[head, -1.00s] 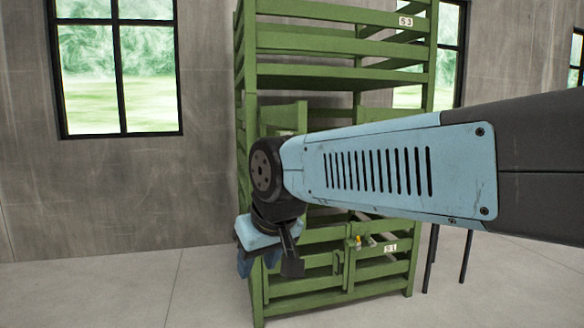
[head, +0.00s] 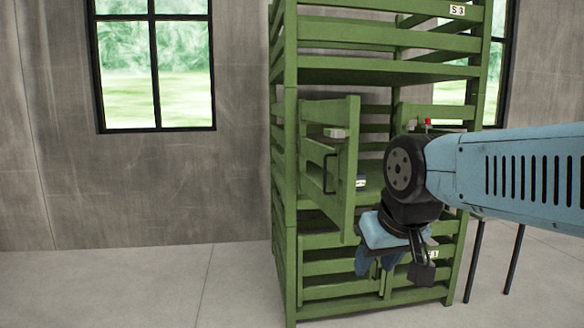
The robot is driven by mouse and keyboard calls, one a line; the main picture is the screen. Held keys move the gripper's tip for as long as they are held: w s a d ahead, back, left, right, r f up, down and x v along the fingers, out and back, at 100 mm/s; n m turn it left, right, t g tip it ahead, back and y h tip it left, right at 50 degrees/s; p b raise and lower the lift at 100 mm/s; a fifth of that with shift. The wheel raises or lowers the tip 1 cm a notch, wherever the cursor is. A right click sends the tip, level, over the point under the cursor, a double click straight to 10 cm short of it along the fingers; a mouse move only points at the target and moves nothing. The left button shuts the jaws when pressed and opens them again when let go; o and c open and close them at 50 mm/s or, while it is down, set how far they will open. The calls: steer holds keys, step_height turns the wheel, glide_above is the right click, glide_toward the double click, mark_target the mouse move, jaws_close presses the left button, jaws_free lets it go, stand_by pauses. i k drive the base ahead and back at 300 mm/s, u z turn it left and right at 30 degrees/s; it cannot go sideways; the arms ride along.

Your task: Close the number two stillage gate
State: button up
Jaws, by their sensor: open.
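The middle stillage of the green stack sits between the top one, labelled S3, and the bottom one. Its left gate leaf (head: 343,170) stands swung out towards me, with a dark handle (head: 329,173) on its face. A right-hand green panel (head: 440,112) shows at the same level, with a small red-tipped part (head: 428,123) at its left end; my arm hides much of it. My gripper (head: 378,264) points down, open and apparently empty, in front of the lower stillage and just right of the open leaf's lower end. I cannot tell whether they touch.
The bottom stillage (head: 330,268) looks shut. A small dark-and-white item (head: 361,181) shows beside the leaf. A grey wall with windows (head: 154,65) stands behind. Floor (head: 120,285) to the left is clear. Dark thin legs (head: 474,262) stand right of the stack.

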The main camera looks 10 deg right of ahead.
mark_target(345, 113)
steer(key=k, duration=0.5)
steer(key=z, duration=0.35)
steer(key=i, duration=1.5)
steer(key=u, duration=0.1)
steer(key=k, duration=0.6)
steer(key=u, duration=0.15)
steer(key=i, duration=0.45)
steer(key=u, duration=0.05)
